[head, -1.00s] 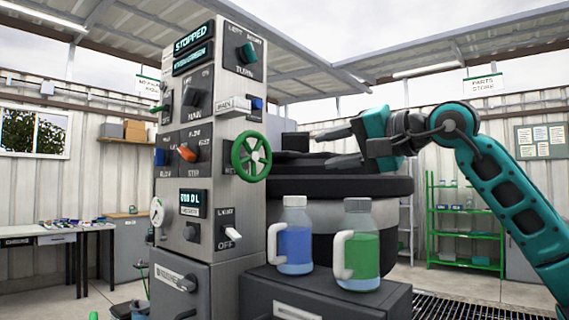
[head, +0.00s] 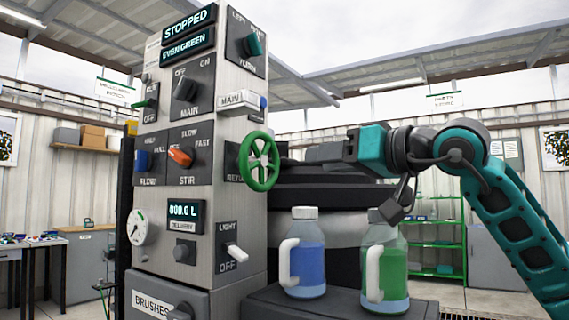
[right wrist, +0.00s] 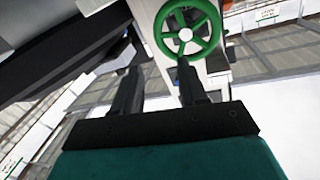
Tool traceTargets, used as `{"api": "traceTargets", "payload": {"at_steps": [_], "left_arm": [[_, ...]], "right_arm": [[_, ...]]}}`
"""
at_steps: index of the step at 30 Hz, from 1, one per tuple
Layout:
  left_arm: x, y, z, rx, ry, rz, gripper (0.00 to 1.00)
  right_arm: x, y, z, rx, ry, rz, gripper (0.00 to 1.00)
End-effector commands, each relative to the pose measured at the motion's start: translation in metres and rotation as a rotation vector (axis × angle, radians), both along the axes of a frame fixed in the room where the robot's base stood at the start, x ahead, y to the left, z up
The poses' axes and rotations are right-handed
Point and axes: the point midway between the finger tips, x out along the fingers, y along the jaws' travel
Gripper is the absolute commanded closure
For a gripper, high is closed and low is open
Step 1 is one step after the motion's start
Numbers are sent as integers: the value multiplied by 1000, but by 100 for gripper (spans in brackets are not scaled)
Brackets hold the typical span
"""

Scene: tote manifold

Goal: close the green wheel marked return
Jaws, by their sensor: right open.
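The green wheel (head: 260,161) is mounted on the right side face of the grey control column (head: 228,110). A label behind it is mostly hidden, so I cannot read it fully. My right gripper (head: 296,158) is just right of the wheel, its fingers pointing left towards it. In the right wrist view the wheel (right wrist: 188,30) is beyond the fingertips of my open right gripper (right wrist: 158,72), in front of the right finger. That finger's tip overlaps the wheel's lower rim; I cannot tell whether it touches. Nothing is held. My left gripper is not in view.
A blue-filled jug (head: 302,255) and a green-filled jug (head: 385,262) stand on a dark cabinet (head: 345,306) below my right arm. A white light switch (head: 236,252) is below the wheel.

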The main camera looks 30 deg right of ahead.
Motion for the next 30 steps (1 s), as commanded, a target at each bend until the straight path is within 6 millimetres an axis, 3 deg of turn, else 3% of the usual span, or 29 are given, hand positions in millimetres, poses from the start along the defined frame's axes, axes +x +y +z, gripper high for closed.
{"api": "traceTargets", "payload": {"at_steps": [9,15,27,30], "left_arm": [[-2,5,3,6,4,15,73],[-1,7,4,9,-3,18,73],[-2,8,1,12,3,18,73],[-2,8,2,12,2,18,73]], "right_arm": [[63,23,1,5,4,5,58],[88,30,1,4,2,1,58],[96,33,0,3,2,0,58],[96,33,0,3,2,0,65]]}}
